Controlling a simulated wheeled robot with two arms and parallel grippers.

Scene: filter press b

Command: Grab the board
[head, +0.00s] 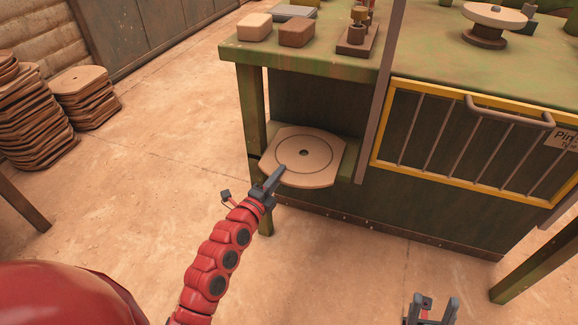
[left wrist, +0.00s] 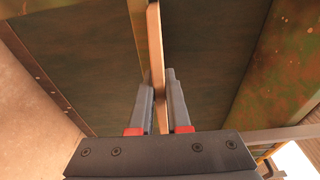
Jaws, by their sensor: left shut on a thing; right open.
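The board (head: 322,150) is a flat tan plate with cut corners, a ring marking and a small centre hole. It lies on the low shelf (head: 350,160) of the green bench, its near edge reaching past the shelf. My left gripper (head: 279,172) is at the board's near left edge. In the left wrist view the board (left wrist: 155,50) shows edge-on between the two fingers (left wrist: 165,100), which are shut on it. My right gripper (head: 432,305) is open and empty at the bottom of the head view, low over the floor and away from the bench.
Stacks of similar boards (head: 85,97) stand on the floor at the left. The green bench (head: 300,62) holds blocks and fittings on top. A grey post (head: 379,100) rises right of the shelf, beside a yellow-framed barred guard (head: 450,140). Floor in front is clear.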

